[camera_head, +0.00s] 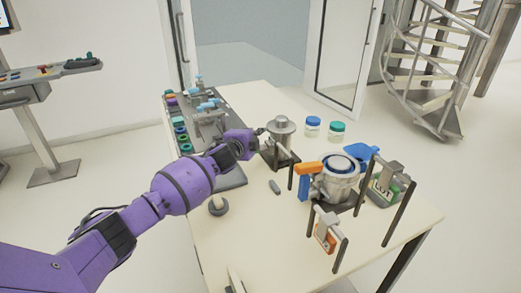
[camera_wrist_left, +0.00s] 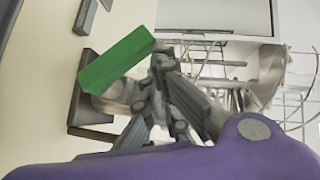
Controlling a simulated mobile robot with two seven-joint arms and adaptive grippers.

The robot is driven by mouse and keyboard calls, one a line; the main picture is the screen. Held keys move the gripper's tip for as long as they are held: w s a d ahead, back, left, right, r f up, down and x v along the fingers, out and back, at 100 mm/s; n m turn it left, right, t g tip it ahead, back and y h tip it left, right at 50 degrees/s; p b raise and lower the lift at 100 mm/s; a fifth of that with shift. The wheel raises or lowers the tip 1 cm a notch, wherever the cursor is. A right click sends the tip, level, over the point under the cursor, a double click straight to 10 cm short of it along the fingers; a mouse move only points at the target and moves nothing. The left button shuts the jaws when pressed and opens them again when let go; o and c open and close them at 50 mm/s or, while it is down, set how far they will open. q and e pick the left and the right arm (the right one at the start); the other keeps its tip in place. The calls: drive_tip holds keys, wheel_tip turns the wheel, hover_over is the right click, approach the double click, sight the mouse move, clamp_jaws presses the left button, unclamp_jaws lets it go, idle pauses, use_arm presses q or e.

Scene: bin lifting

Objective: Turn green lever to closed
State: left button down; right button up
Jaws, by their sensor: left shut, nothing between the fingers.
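The green lever (camera_wrist_left: 117,60) is a thick green bar that shows in the left wrist view, slanting up to the right in front of a grey metal body. In the head view I cannot make out the lever. A grey metal device with a round top (camera_head: 281,126) stands there, just right of my gripper. My left gripper (camera_head: 260,131) is shut and empty beside this device. In the left wrist view its fingertips (camera_wrist_left: 164,58) are close to the lever's right end; I cannot tell whether they touch it. My right gripper is not in view.
A second device with an orange handle (camera_head: 310,168) and a blue ring stands at the table's right. Nearby are grey posts, a box marked LUT (camera_head: 385,191) and two jars (camera_head: 337,131). The table front (camera_head: 265,235) is mostly clear.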

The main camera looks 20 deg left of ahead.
use_arm(q)
drive_tip(key=shift+w+a, duration=0.25)
drive_tip(key=shift+a, duration=0.15)
drive_tip(key=shift+w+a+f, duration=0.1)
drive_tip(key=shift+w+a, duration=0.1)
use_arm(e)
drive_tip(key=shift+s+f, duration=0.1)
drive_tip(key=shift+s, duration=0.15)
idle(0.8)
